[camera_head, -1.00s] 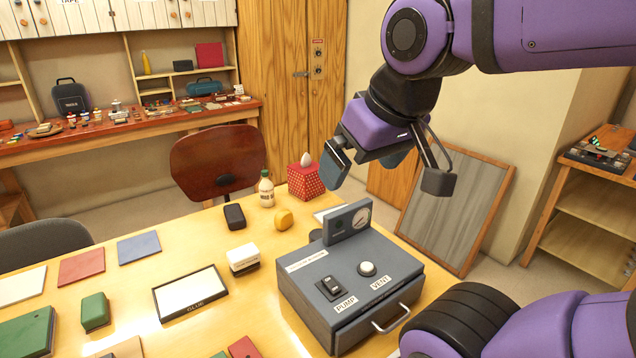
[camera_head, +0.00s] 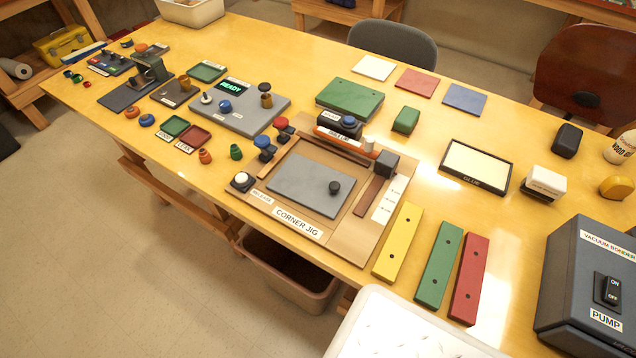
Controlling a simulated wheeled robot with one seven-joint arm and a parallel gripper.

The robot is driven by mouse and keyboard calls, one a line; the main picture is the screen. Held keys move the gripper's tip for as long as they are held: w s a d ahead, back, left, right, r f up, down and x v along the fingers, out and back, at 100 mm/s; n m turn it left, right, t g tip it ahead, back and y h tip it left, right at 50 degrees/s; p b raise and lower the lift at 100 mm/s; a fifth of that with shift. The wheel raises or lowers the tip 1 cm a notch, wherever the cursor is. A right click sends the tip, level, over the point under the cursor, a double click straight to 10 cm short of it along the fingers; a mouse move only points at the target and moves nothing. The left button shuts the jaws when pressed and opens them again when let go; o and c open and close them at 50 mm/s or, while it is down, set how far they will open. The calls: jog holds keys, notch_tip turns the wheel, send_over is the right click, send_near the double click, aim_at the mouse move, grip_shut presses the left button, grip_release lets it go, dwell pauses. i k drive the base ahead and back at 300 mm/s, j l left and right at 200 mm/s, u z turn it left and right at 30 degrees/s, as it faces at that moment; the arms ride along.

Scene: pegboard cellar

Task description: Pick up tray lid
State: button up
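A flat grey plate (camera_head: 308,186) with a small black knob (camera_head: 335,187) lies on the wooden board marked CORNER JIG (camera_head: 352,235), at the middle of the table. It is the most lid-like thing in view, but nothing labels it as the tray lid. A white, round-cornered tray-like thing (camera_head: 400,330) shows at the bottom edge, cut off by the frame. My gripper is not in view now.
Yellow (camera_head: 398,241), green (camera_head: 438,265) and red (camera_head: 468,279) bars lie right of the jig. The dark vacuum bonder box (camera_head: 577,268) stands at the lower right. A bin (camera_head: 290,277) sits below the table.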

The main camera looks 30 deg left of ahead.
aim_at(323, 189)
jog(key=k+j+z, duration=0.1)
jog(key=j, duration=0.35)
jog(key=k+j+z, duration=0.1)
jog(key=j, duration=0.35)
jog(key=k+j+z, duration=0.1)
jog(key=j, duration=0.3)
jog(key=k+j+z, duration=0.15)
jog(key=j, duration=0.3)
jog(key=k+j+z, duration=0.1)
jog(key=j, duration=0.3)
jog(key=k, duration=0.05)
